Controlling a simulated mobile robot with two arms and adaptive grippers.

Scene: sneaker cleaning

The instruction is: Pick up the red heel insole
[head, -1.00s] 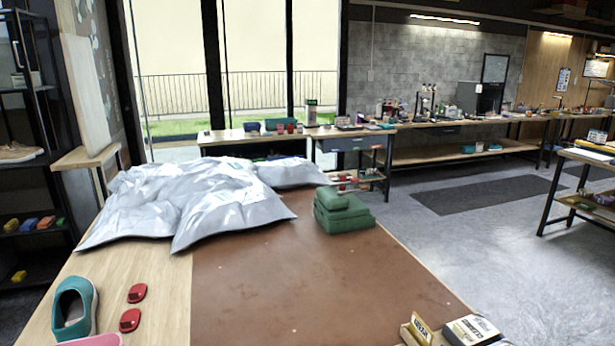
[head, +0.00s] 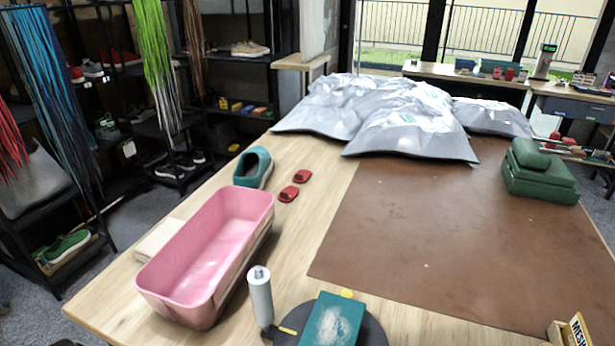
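Two small red heel insoles lie on the light wood part of the table in the head view. The farther one (head: 302,176) and the nearer one (head: 289,194) lie close together, apart from each other. They are just right of a teal shoe (head: 253,168) and beyond a pink tub (head: 207,255). Nothing covers them. Neither of my grippers shows in the head view, so I see nothing held.
A brown mat (head: 440,240) covers the table's right part, with silver bags (head: 400,120) and a green stack (head: 538,172) on it. A white-grey bottle (head: 261,295) and a teal box (head: 332,322) stand at the front. Shelves with shoes line the left.

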